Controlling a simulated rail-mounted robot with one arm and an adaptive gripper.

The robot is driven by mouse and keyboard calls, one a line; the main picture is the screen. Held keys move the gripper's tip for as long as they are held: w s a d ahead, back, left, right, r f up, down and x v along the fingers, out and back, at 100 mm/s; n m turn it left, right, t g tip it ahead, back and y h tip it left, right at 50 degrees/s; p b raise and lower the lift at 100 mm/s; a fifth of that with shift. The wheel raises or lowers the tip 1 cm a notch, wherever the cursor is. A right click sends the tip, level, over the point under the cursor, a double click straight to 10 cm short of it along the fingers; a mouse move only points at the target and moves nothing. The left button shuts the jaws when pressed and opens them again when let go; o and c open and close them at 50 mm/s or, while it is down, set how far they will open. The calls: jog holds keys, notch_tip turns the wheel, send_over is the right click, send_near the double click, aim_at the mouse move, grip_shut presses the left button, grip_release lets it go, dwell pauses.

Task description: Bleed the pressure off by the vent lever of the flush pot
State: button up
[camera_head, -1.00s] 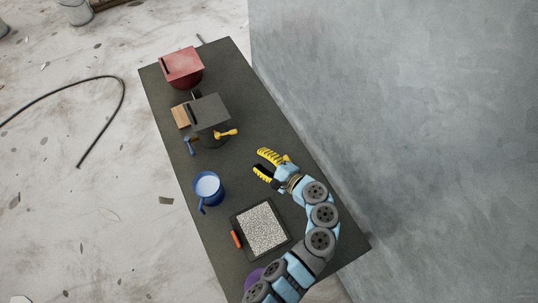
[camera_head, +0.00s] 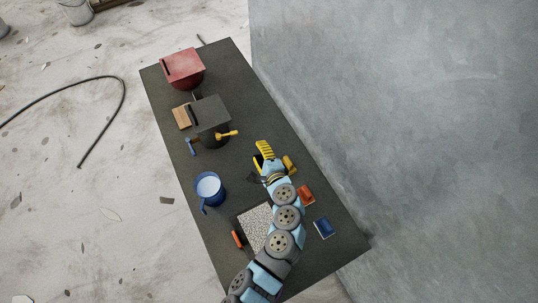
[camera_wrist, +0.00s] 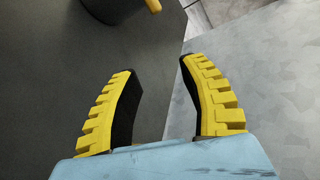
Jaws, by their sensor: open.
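A dark grey pot with a flat square top (camera_head: 211,112) stands on the bench in the head view. A yellow lever (camera_head: 227,134) sticks out at its lower right and a blue lever (camera_head: 191,147) at its lower left. I cannot tell which is the vent lever. My gripper (camera_head: 276,157) is open and empty, to the lower right of the pot and apart from it. In the wrist view its two yellow-ridged fingers (camera_wrist: 158,75) are spread. The end of a yellow part (camera_wrist: 153,5) and a dark body show at the top edge there.
A red box-topped pot (camera_head: 184,68) stands at the bench's far end. A wooden block (camera_head: 181,117), a blue mug (camera_head: 208,187), a speckled tray (camera_head: 243,219), an orange block (camera_head: 306,194) and a blue block (camera_head: 323,228) also lie on the bench (camera_head: 262,105). A grey wall is at right.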

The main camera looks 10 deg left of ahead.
jog(key=s+d+r+t+h+p, duration=0.1)
jog(key=s+d+r+t+h, duration=0.1)
jog(key=s+r+h, duration=0.3)
jog(key=s+d+r+m+t+h+p, duration=0.1)
jog(key=s+d+r+t+h, duration=0.1)
jog(key=s+r+t+h, duration=0.3)
notch_tip(320, 180, up, 7)
jog(key=h, duration=0.3)
jog(key=shift+s+d+r+m+p, duration=0.15)
jog(key=shift+s+m+p, duration=0.1)
jog(key=shift+m+p, duration=0.1)
dwell(0.4)
